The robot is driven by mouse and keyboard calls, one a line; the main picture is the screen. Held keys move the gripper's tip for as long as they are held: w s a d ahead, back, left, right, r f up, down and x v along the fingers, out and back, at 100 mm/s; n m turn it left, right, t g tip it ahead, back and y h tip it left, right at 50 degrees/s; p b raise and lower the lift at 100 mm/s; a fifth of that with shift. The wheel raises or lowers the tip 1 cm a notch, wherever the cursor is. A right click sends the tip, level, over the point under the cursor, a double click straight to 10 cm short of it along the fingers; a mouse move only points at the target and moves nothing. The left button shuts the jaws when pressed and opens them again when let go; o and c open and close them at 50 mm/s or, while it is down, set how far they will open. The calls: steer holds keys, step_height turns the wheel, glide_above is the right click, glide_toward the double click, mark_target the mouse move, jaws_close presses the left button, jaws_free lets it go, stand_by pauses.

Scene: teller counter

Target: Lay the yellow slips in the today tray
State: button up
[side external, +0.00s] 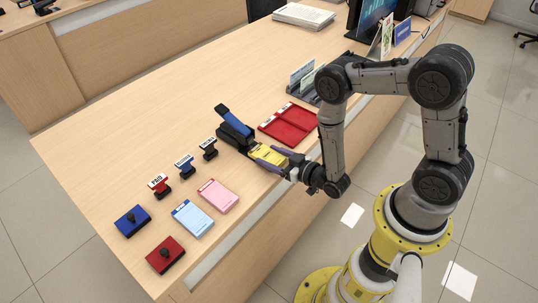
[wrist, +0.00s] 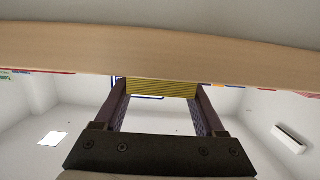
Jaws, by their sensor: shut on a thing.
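The yellow slips (side external: 268,154) are a small pad near the counter's front edge, just in front of the stapler. My gripper (side external: 274,160) reaches in from the right and is shut on the pad. In the wrist view, the yellow slips (wrist: 150,88) sit between the two fingertips of my gripper (wrist: 156,94). I cannot tell whether the pad touches the counter. A red tray (side external: 312,128) with two compartments lies just behind and to the right of the pad. Its small white labels are too small to read, and it looks empty.
A black and blue stapler (side external: 234,132) stands close behind the pad. To the left are a pink pad (side external: 218,196), a blue pad (side external: 192,218), several stamps (side external: 186,167), a blue ink pad (side external: 132,220) and a red one (side external: 166,255). A card holder (side external: 303,82) stands behind the tray.

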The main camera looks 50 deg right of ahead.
steer(key=o, duration=1.4)
steer(key=shift+s, duration=0.1)
steer(key=s, duration=0.2)
steer(key=s+r, duration=0.1)
steer(key=s, duration=0.4)
steer(key=shift+s+r, duration=0.1)
steer(key=shift+r, duration=0.15)
